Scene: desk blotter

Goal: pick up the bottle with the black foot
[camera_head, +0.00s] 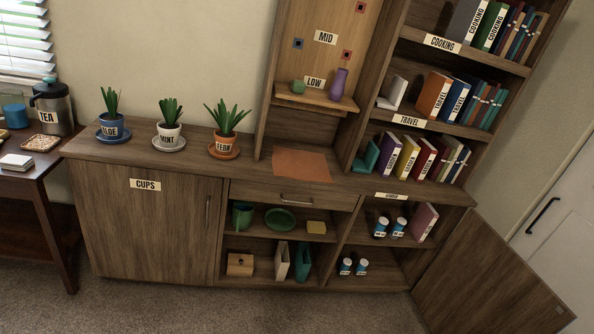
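Small bottles with white bands and blue parts stand in the open right-hand section of the wooden cabinet. Two stand side by side on its upper shelf, a left bottle (381,227) and a right bottle (398,228). Two more, a left bottle (346,266) and a right bottle (361,267), stand on the lower shelf. They are too small to tell which has a black foot. A purple bottle-shaped vase (338,84) stands on the ledge labelled LOW; no black foot shows on it. My gripper is not in view.
A cabinet door (495,272) stands open at the lower right. A leaning pink book (424,222) is right of the upper bottles. An orange-brown blotter (302,165) lies on the countertop. Carpet (260,308) in front is clear.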

